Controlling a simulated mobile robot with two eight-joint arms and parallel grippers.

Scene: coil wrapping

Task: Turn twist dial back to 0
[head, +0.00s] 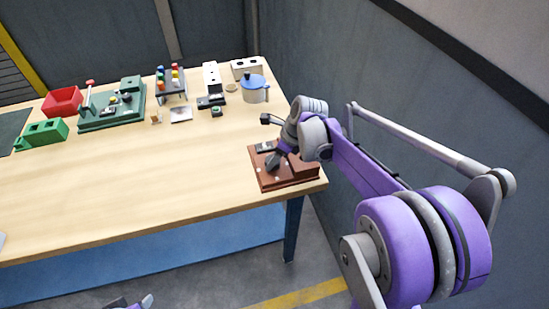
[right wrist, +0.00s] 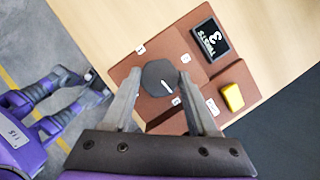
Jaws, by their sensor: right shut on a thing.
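The twist dial (right wrist: 157,76) is a dark, many-sided knob with a short white pointer line, on a brown panel (right wrist: 192,82). In the right wrist view the pointer aims down and right. My right gripper (right wrist: 160,80) is shut on the dial, one finger on each side. Small white labels sit around the dial; most are too small to read. A black display (right wrist: 210,41) on the panel shows a 3 and the word TWISTS. In the head view the panel (head: 304,180) is at the table's right corner, partly hidden by my right gripper (head: 274,162).
A yellow button or block (right wrist: 232,97) sits on the panel near the dial. On the table's far side are a red bin (head: 62,101), a green fixture (head: 110,115), a rack of coloured pieces (head: 172,84) and a blue-lidded pot (head: 254,90). The table's middle is clear.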

